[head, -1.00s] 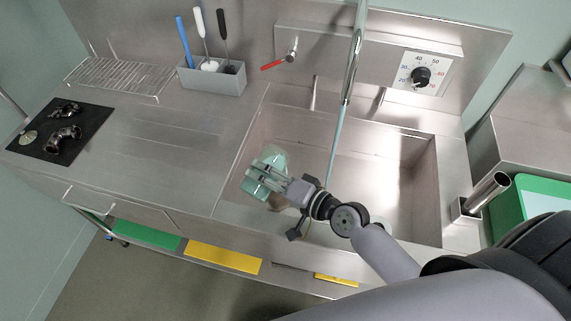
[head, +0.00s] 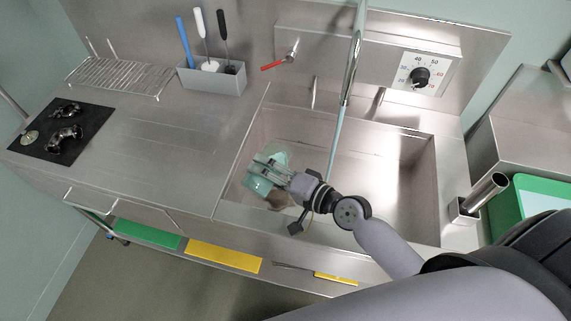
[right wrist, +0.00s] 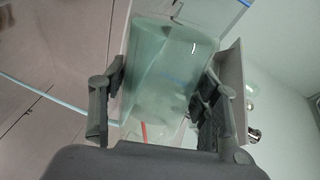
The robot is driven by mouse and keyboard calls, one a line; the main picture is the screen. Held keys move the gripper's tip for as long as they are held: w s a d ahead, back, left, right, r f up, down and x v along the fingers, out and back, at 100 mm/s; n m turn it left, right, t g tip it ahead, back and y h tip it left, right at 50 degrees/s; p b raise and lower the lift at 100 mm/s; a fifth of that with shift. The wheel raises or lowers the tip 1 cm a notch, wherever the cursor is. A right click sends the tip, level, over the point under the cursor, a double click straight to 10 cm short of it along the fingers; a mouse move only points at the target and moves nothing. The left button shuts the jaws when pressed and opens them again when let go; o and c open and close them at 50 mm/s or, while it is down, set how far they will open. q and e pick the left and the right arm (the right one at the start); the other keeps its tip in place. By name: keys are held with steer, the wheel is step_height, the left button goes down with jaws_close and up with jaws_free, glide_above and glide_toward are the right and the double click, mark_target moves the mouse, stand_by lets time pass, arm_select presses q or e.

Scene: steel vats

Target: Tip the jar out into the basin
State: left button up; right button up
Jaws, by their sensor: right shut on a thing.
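The jar (head: 254,186) is clear, greenish glass and is tilted over the left part of the steel basin (head: 385,185). My right gripper (head: 268,172) is shut on the jar. In the right wrist view the jar (right wrist: 170,65) fills the space between the two fingers (right wrist: 160,100), with one finger against each side. A stream of water falls from the long spout (head: 352,60) into the basin. I cannot tell how much liquid is inside the jar. My left gripper is not in view.
A grey holder (head: 213,80) with brushes and a wire rack (head: 122,76) stand at the back left. A black mat (head: 60,130) with metal fittings lies far left. A temperature dial (head: 420,76) and a red-handled tap (head: 282,60) are on the back panel. The left counter is largely clear.

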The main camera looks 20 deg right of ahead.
steer(key=shift+w+d+r, duration=0.15)
steer(key=shift+w+r, duration=0.05)
steer(key=shift+r, duration=0.05)
steer(key=shift+w+d+r+m+g+y+p, duration=0.1)
steer(key=shift+d+r+m+g+y+p, duration=0.1)
steer(key=shift+r+m+p, duration=0.4)
steer(key=shift+w+d+r+m+g+y+p, duration=0.1)
steer(key=shift+r+m+y+p, duration=0.2)
steer(key=shift+m+p, duration=0.4)
stand_by(1.3)
